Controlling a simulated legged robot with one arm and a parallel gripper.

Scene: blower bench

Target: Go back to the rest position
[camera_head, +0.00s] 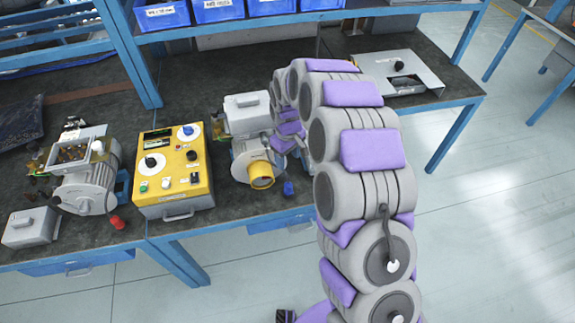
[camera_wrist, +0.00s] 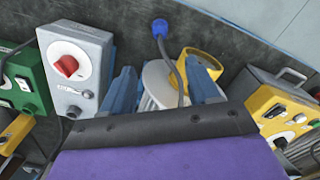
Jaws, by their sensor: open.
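In the wrist view my gripper (camera_wrist: 163,84) is open, with its two blue fingers apart. A pale round blower (camera_wrist: 158,82) with a yellow ring outlet (camera_wrist: 200,62) shows between and beyond the fingers. Whether the fingers touch it, I cannot tell. A blue plug (camera_wrist: 160,28) on a dark cable lies on the bench past it. In the head view my purple and grey arm is bent over the bench from the lower right. The blower (camera_head: 247,157) and its yellow outlet (camera_head: 261,175) are just left of the arm's far end. My fingers are hidden or too small there.
A yellow tester box (camera_head: 172,178) and an open motor (camera_head: 88,178) stand left on the dark bench. A grey panel (camera_head: 397,72) lies at the right. Blue bins (camera_head: 217,10) line the shelf above. The floor (camera_head: 485,190) right of my arm is clear.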

